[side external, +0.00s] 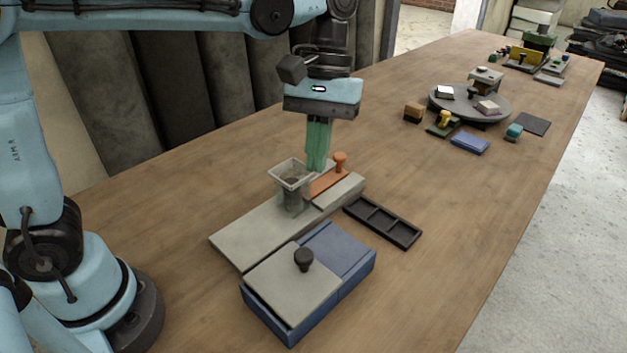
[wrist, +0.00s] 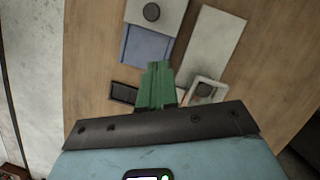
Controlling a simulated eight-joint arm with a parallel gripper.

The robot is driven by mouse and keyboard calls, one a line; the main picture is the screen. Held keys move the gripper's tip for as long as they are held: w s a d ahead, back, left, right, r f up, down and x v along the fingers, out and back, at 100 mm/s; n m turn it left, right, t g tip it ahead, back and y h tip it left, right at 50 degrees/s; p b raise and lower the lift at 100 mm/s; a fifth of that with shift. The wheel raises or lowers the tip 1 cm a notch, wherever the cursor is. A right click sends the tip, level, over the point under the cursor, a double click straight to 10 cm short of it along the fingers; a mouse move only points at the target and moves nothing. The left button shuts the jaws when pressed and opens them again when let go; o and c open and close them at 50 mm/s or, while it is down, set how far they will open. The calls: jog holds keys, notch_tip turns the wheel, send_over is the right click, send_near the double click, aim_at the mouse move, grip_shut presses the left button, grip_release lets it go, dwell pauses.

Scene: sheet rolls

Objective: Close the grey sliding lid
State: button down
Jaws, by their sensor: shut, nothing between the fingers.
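The grey sliding lid (side external: 283,285) with a black knob (side external: 303,259) lies on the blue box (side external: 350,252). It covers the near-left part, and the blue part at the far right shows uncovered. In the wrist view the lid (wrist: 170,14) is at the top edge, with the blue part (wrist: 147,46) below it. My gripper (side external: 317,168) has green fingers pressed together, empty, pointing down. It is beyond the box, over the area of the grey board's hopper and orange slider, apart from the lid. The wrist view also shows the fingertips (wrist: 158,66).
A turntable (side external: 432,102) with small objects stands farther back. The table right of the box is clear.

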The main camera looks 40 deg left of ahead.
aim_at(300, 251)
jog(key=s+d+x, duration=0.1)
jog(key=x, duration=0.9)
jog(key=shift+s+d+r, duration=0.15)
jog(key=shift+s+d, duration=0.15)
dwell(0.5)
jog(key=shift+s+d, duration=0.2)
jog(key=shift+s, duration=1)
